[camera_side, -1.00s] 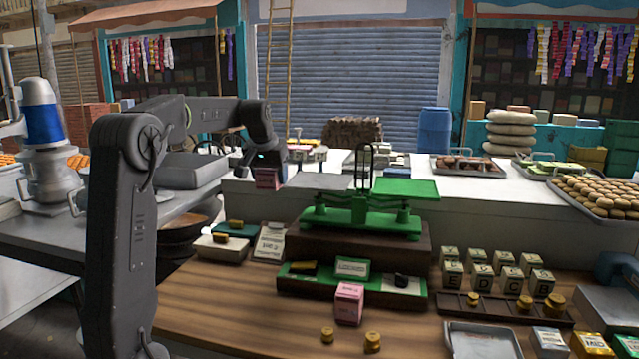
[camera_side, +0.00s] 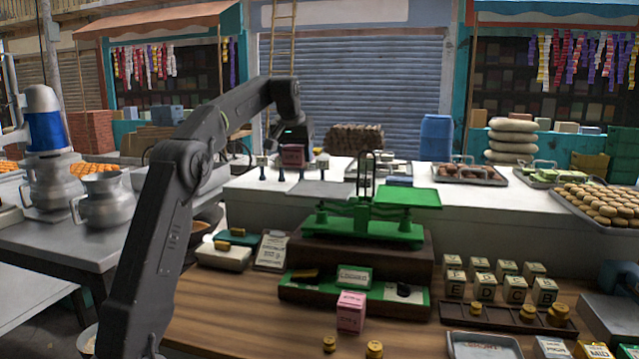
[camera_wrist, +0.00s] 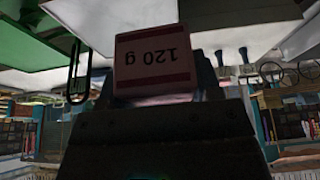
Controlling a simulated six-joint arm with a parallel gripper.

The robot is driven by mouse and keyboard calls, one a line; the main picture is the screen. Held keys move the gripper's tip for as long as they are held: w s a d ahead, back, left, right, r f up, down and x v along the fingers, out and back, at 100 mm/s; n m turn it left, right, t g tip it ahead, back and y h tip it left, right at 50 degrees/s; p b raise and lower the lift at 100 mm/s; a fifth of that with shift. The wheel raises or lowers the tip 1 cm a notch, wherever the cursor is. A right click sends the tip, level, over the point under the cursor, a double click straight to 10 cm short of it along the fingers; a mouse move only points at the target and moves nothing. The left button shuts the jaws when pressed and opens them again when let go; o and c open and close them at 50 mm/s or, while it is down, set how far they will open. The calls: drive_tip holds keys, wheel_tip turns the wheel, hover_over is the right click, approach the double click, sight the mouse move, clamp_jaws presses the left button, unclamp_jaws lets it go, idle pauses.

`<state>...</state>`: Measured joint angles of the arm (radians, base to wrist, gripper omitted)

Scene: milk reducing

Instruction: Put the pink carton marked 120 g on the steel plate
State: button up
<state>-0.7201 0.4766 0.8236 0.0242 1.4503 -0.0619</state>
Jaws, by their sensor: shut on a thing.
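The pink carton marked 120 g (camera_wrist: 153,60) fills the middle of the wrist view, its label upside down there. In the side view the dark pink carton (camera_side: 292,156) hangs from my gripper (camera_side: 293,142), which is shut on it. The steel plate (camera_side: 322,188) is the grey left pan of the green balance scale (camera_side: 360,222). The carton is above the plate's level and a little to its left in the picture. I see no contact between them.
The scale's right pan is a green plate (camera_side: 408,197), empty. A second pink carton (camera_side: 350,312) stands on the wooden table in front of the scale. Brass weights (camera_side: 374,349) and lettered blocks (camera_side: 483,286) stand nearby. A white counter (camera_side: 480,205) lies behind.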

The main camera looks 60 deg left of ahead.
hover_over(320, 191)
drive_tip(key=s+d, duration=0.1)
wheel_tip(320, 191, down, 4)
drive_tip(key=shift+d+r, duration=0.1)
drive_tip(key=shift+r, duration=0.1)
drive_tip(key=shift+f, duration=1.95)
drive_tip(key=shift+f, duration=0.1)
drive_tip(key=o, duration=1)
